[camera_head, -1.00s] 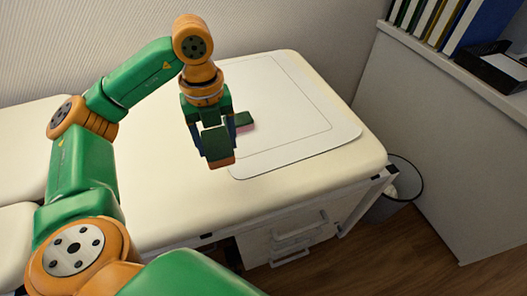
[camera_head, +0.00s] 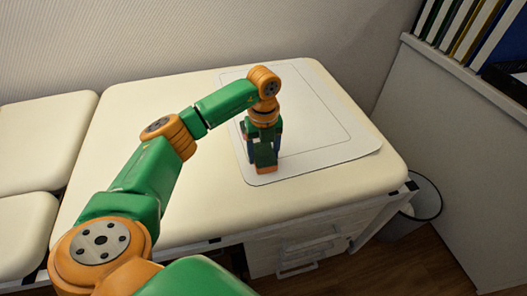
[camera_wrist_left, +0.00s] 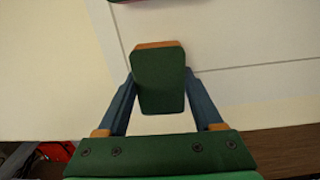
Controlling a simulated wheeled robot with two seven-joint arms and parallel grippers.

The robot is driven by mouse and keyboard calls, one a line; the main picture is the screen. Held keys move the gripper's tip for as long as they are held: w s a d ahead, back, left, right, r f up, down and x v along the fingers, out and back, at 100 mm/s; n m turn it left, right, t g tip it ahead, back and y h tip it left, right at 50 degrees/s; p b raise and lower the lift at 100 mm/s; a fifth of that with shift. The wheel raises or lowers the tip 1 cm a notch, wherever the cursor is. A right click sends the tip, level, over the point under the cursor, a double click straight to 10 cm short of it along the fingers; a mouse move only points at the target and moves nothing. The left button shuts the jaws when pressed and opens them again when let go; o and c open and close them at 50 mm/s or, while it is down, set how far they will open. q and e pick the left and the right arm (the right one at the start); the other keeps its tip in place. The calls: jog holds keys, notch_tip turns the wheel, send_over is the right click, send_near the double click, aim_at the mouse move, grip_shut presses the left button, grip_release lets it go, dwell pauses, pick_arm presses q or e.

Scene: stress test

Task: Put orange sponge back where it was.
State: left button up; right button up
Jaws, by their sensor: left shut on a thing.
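The orange sponge (camera_head: 265,169) has a dark green scouring face. My left gripper (camera_head: 265,150) is shut on it over the white mat's near left corner. In the left wrist view the sponge (camera_wrist_left: 158,80) sits between the two blue fingers of the gripper (camera_wrist_left: 160,88), its green face toward the camera and its orange edge at the top. I cannot tell whether it touches the mat (camera_head: 325,150). A red-pink thing with a dark top (camera_wrist_left: 160,1) is cut off at the wrist view's upper edge. My right gripper is not in view.
The mat lies on a cream padded couch (camera_head: 170,110), with bare padding left and front. A wall is behind. At the right are a bin (camera_head: 415,205) beyond the couch edge and a cabinet (camera_head: 440,140) bearing folders (camera_head: 482,35).

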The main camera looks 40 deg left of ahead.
aim_at(263, 153)
pick_arm(q)
jog(key=o, duration=1.2)
notch_tip(263, 153, up, 12)
jog(key=p, duration=0.2)
jog(key=shift+r, duration=0.2)
jog(key=shift+f, duration=0.1)
